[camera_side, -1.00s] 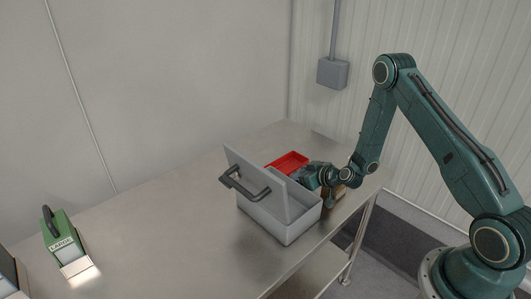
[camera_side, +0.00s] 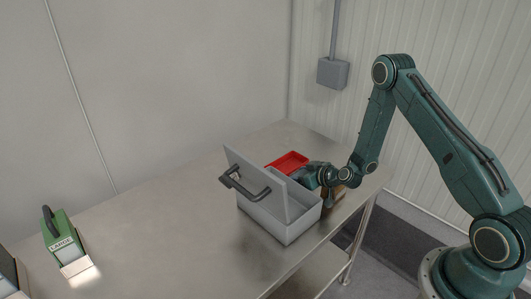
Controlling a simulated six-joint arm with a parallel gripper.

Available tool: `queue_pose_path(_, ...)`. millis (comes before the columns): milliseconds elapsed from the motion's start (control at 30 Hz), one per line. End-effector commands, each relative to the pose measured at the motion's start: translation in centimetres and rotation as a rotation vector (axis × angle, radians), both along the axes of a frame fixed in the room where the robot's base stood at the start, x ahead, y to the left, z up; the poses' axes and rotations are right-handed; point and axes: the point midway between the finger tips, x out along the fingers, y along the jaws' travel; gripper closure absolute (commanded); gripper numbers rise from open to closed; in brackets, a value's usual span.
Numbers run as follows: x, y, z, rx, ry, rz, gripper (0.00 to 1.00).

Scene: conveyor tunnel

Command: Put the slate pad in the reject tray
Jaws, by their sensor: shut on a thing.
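A red tray (camera_side: 287,162), the likely reject tray, lies on the steel table behind the open grey box. My gripper (camera_side: 307,179) is low over the right end of the box (camera_side: 285,229), close to the tray's right side. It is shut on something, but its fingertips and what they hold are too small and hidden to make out. I cannot pick out the slate pad in this view.
The box's raised lid (camera_side: 252,177), with a dark handle, stands up left of my gripper. A brown object (camera_side: 335,198) sits partly hidden beneath my wrist. The table's middle is clear.

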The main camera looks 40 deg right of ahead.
Motion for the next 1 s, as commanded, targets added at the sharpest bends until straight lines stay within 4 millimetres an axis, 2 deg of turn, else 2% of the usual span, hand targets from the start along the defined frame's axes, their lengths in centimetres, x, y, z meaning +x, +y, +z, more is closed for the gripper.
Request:
queue_pose_path(267, 0.0, 0.0, 0.6, 0.0, -0.001, 0.001, 0.63)
queue_pose_path(467, 0.1, 0.0, 2.0, -0.001, -0.002, 0.0, 0.63)
queue_pose_path(667, 0.1, 0.0, 4.4, -0.003, -0.004, 0.001, 0.63)
queue_pose_path(1000, 0.1, 0.0, 9.7, -0.003, -0.005, 0.001, 0.63)
